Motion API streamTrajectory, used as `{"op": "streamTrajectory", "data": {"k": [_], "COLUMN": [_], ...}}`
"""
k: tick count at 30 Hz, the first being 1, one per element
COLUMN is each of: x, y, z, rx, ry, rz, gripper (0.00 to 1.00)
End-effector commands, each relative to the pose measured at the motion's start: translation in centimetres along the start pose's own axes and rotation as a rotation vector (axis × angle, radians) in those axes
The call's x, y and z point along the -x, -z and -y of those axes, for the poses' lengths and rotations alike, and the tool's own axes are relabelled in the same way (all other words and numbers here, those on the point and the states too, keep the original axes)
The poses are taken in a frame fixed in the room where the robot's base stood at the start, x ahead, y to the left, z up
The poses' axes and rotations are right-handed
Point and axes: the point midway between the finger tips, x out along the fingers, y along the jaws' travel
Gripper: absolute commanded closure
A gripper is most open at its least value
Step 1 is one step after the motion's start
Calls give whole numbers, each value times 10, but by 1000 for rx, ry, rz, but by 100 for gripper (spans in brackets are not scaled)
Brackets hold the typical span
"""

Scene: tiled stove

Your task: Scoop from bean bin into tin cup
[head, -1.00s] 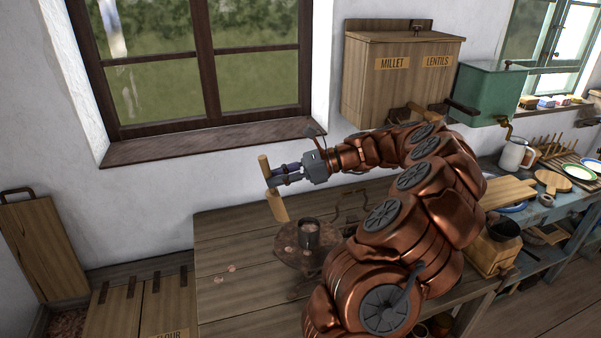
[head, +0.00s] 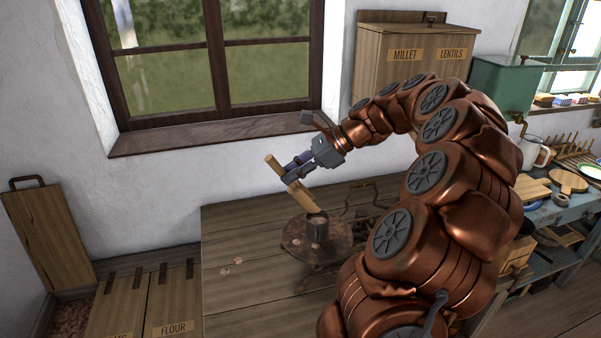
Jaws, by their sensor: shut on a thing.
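My gripper (head: 291,178) is shut on a wooden scoop. The scoop (head: 303,201) is tilted, its handle end up to the left and its bowl end down to the right. The bowl end is just above the rim of a small dark tin cup (head: 317,231); I cannot tell if they touch. What is inside the scoop and cup is not clear. The bean bin (head: 69,318) is open at the lower left, with reddish-brown beans in it.
A lid board (head: 48,232) leans on the wall behind the bin. A closed flour bin (head: 172,300) is beside it. A millet and lentils box (head: 413,60) hangs behind my arm.

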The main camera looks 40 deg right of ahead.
Motion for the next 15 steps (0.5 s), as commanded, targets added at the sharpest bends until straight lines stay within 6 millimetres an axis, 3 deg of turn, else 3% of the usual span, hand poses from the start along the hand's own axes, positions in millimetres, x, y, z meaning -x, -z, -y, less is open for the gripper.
{"op": "streamTrajectory", "data": {"k": [15], "x": [-38], "y": [-6], "z": [-8], "rx": [68], "ry": [4], "rz": [-350], "gripper": [100]}}
